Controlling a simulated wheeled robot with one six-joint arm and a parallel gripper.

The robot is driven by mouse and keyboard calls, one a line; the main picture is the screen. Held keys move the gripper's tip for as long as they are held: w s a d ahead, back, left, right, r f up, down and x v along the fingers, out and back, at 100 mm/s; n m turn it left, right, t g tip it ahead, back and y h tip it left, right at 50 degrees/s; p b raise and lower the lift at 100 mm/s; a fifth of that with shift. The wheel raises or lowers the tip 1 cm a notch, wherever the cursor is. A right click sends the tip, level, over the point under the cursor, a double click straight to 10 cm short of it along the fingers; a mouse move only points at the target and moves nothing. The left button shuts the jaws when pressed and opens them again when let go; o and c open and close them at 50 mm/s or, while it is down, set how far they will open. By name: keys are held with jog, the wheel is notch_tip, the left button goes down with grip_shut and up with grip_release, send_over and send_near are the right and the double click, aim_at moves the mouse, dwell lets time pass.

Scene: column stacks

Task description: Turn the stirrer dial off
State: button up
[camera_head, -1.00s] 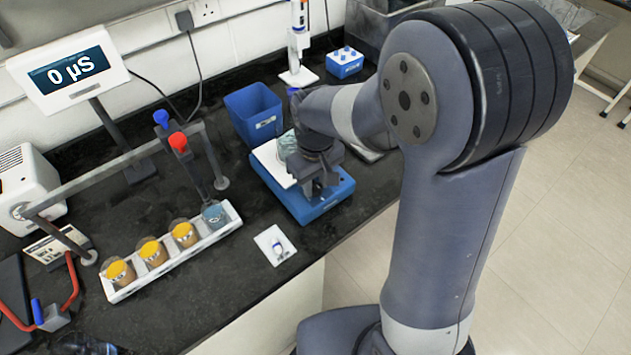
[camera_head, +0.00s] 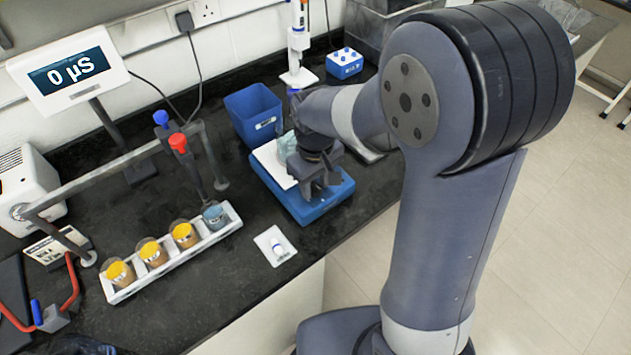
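The stirrer (camera_head: 337,196) is a blue box with a white top plate (camera_head: 268,160), standing near the bench's front edge. A pale glassy vessel (camera_head: 287,145) stands on the plate, partly behind my gripper. My gripper (camera_head: 318,192) is over the front of the stirrer, pointing down at its near side. The dial is not visible; my gripper covers that area. I cannot tell whether the fingers touch anything or how far apart they are.
A white rack (camera_head: 150,280) holds several small cups to the left. A small white tray (camera_head: 262,245) lies in front of the stirrer. A blue bin (camera_head: 250,108) and a pipette stand (camera_head: 299,76) are behind. A metal frame (camera_head: 110,165) and display (camera_head: 68,72) stand at left.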

aim_at(315, 184)
notch_tip(315, 184, up, 11)
jog(key=shift+b, duration=0.3)
jog(key=shift+f, duration=0.15)
notch_tip(315, 184, down, 11)
jog(key=shift+r+p, duration=0.1)
jog(key=shift+p, duration=0.25)
jog(key=shift+m, duration=0.3)
dwell(0.4)
